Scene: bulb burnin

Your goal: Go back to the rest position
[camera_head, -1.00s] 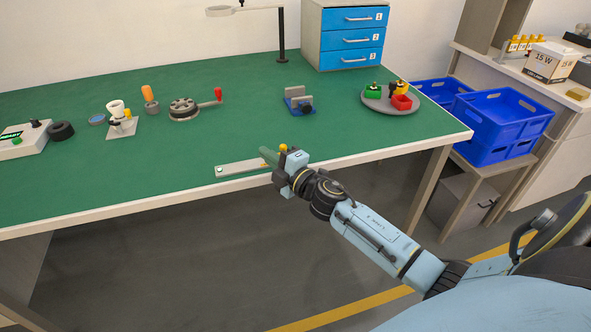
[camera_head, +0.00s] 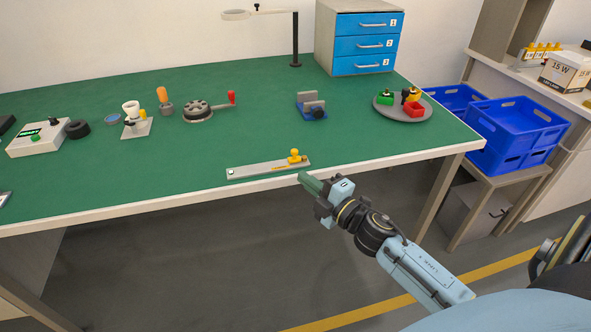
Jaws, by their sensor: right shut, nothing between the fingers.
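My right gripper (camera_head: 309,184) is at the front edge of the green workbench (camera_head: 230,132), in front of and just below the table's edge. Its green fingers are shut with nothing between them. The arm comes in from the lower right. A flat grey metal bar (camera_head: 255,170) with a yellow knob (camera_head: 295,157) lies on the bench near the front edge, just behind the gripper and apart from it. My left gripper is not in view.
A vise (camera_head: 311,107), a round tray (camera_head: 404,109) with coloured parts, a crank device (camera_head: 198,111) and a white box (camera_head: 37,138) stand on the bench. Blue crates (camera_head: 520,130) stand at the right. The floor (camera_head: 190,260) before the bench is clear.

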